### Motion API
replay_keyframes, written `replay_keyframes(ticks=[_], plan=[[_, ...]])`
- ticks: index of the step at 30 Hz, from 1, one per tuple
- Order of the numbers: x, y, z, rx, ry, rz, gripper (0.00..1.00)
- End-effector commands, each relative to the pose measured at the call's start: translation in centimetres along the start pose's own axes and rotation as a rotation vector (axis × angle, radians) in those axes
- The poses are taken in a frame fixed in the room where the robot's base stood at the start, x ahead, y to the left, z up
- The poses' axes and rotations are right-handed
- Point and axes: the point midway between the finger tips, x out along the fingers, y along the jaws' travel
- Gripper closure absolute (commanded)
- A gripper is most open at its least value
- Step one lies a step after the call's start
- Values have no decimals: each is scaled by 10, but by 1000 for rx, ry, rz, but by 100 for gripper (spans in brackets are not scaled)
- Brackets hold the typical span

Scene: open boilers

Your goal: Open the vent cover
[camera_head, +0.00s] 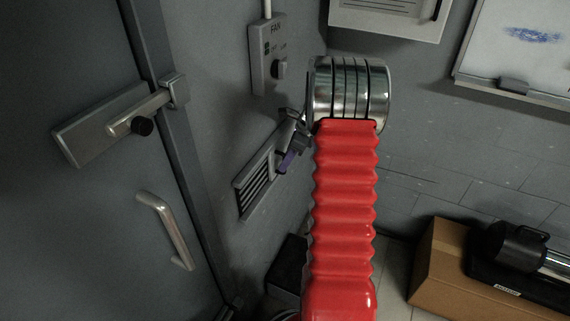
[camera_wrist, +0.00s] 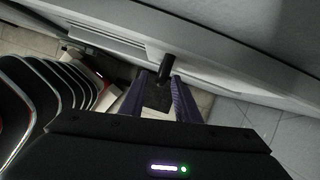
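The vent cover (camera_head: 256,187) is a grey plate with dark slats on the wall right of the door. It looks closed against the wall. My gripper (camera_head: 287,162), with purple fingers, is at its right end, partly hidden behind my red arm. In the wrist view my gripper (camera_wrist: 159,76) has its two fingers apart. A short black knob (camera_wrist: 165,67) sticks out between or just beyond the fingertips, with a gap on at least the left side. The pale slatted panel (camera_wrist: 100,36) runs to the upper left of the knob.
A grey door with a latch (camera_head: 130,118) and a handle (camera_head: 167,230) stands at left. A fan switch box (camera_head: 268,55) is above the vent. A cardboard box (camera_head: 437,266) with black equipment (camera_head: 515,247) stands at lower right.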

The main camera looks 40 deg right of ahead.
Motion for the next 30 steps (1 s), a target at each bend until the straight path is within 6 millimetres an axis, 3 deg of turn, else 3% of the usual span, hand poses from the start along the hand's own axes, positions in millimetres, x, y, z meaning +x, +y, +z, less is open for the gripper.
replay_keyframes(ticks=[18, 24, 30], plan=[[-103, 1, -2, -1, 1, -2, 71], [-121, 2, -2, 0, 1, 0, 71], [-124, 2, -2, 0, 1, 2, 71]])
